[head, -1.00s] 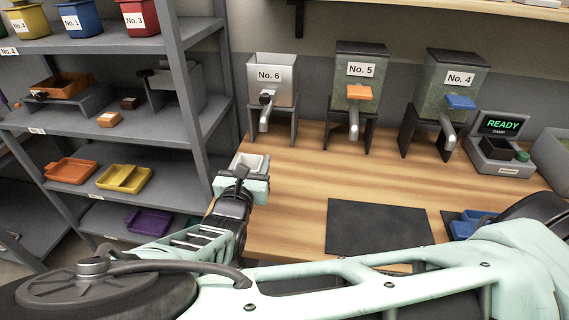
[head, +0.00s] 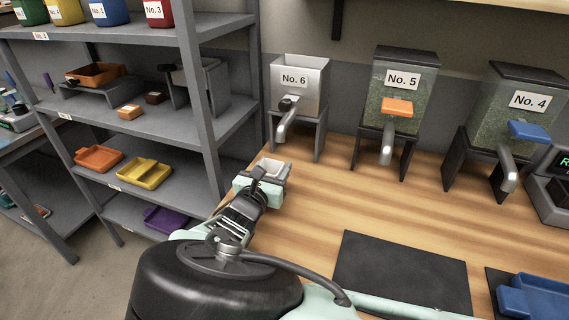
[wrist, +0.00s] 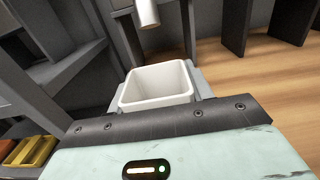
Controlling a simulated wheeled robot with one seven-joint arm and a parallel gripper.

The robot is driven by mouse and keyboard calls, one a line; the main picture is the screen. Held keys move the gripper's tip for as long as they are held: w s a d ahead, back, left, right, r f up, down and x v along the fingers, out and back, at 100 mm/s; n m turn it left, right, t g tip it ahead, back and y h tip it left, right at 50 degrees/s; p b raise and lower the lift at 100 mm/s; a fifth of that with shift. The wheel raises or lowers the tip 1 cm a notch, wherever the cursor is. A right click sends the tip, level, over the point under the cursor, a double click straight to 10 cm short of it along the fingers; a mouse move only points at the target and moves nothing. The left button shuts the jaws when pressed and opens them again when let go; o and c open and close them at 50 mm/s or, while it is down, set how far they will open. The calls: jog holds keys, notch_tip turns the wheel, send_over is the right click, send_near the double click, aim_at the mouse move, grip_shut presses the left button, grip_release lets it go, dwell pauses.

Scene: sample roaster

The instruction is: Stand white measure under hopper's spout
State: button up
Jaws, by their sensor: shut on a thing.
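The white measure (wrist: 157,85) is a square open cup, empty inside, held in my gripper (head: 262,182). It also shows in the head view (head: 271,168), at the left edge of the wooden counter. My gripper is shut on it, and the jaws hide its lower part. The No. 6 hopper (head: 299,88) is a grey bin on a stand with a slanted spout (head: 286,124). In the wrist view the spout's end (wrist: 148,13) shows just beyond and above the measure's far rim. In the head view the measure is in front of and below that spout.
The No. 5 hopper (head: 404,88) with an orange lever and the No. 4 hopper (head: 515,112) with a blue lever stand to the right. A dark mat (head: 402,270) and a blue tray (head: 535,297) lie nearer. Shelves (head: 205,130) stand at left. Bare counter lies between.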

aim_at(274, 167)
jog(key=x, duration=0.3)
jog(key=shift+w+b, duration=0.2)
jog(key=shift+b, duration=0.15)
jog(key=w, duration=0.1)
jog(key=w+b, duration=0.1)
jog(key=w+d+f+b, duration=0.1)
jog(key=shift+w+d, duration=0.1)
jog(key=shift+d, duration=0.05)
jog(key=shift+f, duration=0.35)
jog(key=shift+r, duration=0.1)
jog(key=o, duration=1)
